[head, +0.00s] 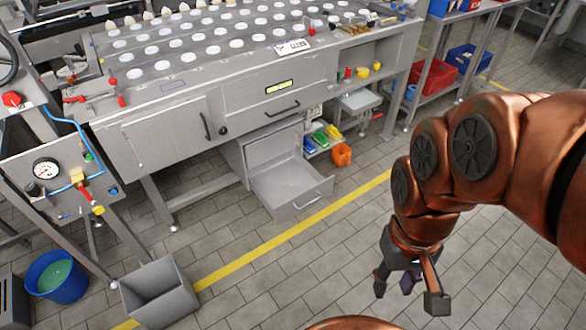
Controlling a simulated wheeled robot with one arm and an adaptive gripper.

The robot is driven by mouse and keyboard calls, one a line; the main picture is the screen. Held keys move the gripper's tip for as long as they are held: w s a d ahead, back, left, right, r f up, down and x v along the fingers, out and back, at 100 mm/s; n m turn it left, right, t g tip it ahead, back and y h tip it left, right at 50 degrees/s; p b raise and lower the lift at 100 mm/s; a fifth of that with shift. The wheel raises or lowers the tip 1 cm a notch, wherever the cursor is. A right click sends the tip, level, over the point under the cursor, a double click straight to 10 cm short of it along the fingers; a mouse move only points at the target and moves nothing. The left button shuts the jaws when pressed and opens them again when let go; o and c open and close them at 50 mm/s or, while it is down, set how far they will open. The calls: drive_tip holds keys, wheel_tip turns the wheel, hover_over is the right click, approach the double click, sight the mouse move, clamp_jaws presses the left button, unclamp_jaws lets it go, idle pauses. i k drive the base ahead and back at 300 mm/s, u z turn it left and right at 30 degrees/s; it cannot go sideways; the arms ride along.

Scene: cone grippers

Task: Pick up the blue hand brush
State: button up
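My gripper (408,290) hangs at the lower right over the bare floor, pointing down. Its dark fingers are spread apart and I see nothing held between them. I cannot make out the blue hand brush for certain. Small blue, green and yellow items (320,138) sit on a low shelf under the machine, right of the open drawer, and are too small to identify. My gripper is well in front of them and to their right, touching nothing.
A grey drawer (288,188) stands open below the long metal machine (165,126). An orange container (342,154) is beside it. A grey bin (160,291) and blue bucket (57,277) stand lower left. Red (433,75) and blue crates (468,56) sit upper right. Tiled floor is clear around my gripper.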

sight(309, 145)
drive_tip(key=u, duration=0.5)
drive_tip(key=k, duration=0.6)
drive_tip(key=z, duration=0.3)
drive_tip(key=i, duration=1.6)
drive_tip(key=u, duration=0.8)
